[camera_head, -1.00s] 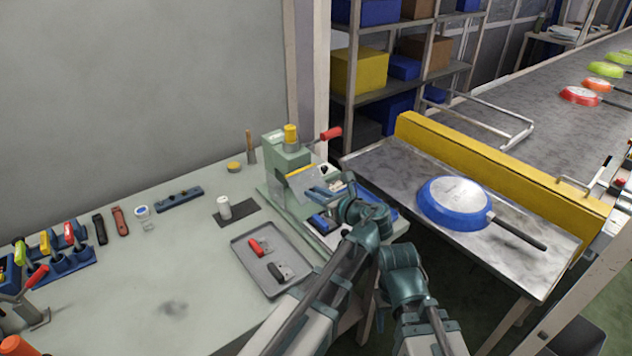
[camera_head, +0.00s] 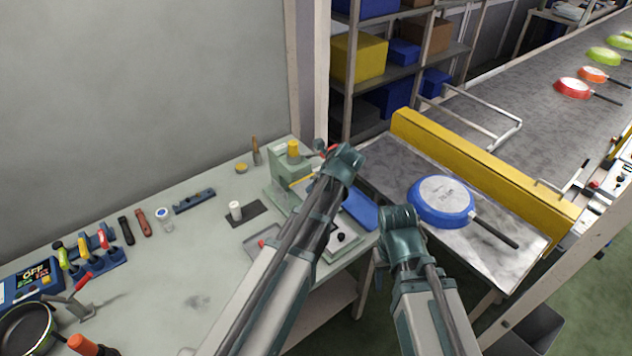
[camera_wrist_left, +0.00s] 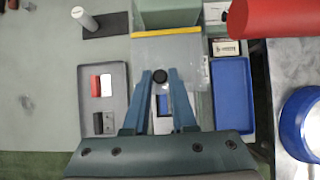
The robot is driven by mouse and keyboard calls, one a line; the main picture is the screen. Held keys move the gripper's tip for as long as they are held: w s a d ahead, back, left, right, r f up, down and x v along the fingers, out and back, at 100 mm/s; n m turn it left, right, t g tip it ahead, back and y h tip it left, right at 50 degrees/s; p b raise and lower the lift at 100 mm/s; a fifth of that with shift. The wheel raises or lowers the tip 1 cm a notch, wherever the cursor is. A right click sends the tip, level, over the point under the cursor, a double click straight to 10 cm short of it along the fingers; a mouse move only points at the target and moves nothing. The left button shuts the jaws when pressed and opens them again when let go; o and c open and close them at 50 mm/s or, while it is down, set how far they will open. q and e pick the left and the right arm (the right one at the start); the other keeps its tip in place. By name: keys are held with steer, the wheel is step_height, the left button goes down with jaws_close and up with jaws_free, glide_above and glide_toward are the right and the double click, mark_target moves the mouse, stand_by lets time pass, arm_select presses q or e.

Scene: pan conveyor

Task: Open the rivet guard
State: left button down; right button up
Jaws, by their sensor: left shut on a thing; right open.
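The rivet press (camera_head: 282,172) is a pale green machine at the back right of the bench. Its guard (camera_wrist_left: 192,55) is a clear panel with a yellow edge along the top, seen in the left wrist view. A black knob (camera_wrist_left: 158,76) sits on the panel. My left gripper (camera_wrist_left: 160,78) is shut on this knob, one blue finger on each side. In the head view my left arm covers the gripper and most of the guard. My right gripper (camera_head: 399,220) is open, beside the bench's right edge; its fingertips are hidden.
A red handle (camera_wrist_left: 275,16) hangs close at upper right in the wrist view. A blue tray (camera_wrist_left: 232,92) lies right of the guard, a grey tray (camera_wrist_left: 118,85) left. A blue pan (camera_head: 441,200) rests on the side table, near my right arm.

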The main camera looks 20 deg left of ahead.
arm_select(q)
steer(key=shift+w+a+r, duration=0.25)
steer(key=shift+a+r, duration=0.05)
steer(key=shift+r, duration=0.15)
stand_by(0.3)
steer(key=c, duration=0.8)
jaws_free()
steer(key=shift+o, duration=0.2)
steer(key=shift+p, duration=0.3)
steer(key=p+v, duration=1.1)
steer(key=v, duration=0.2)
steer(key=shift+s+d+r, duration=0.2)
steer(key=shift+r, duration=0.05)
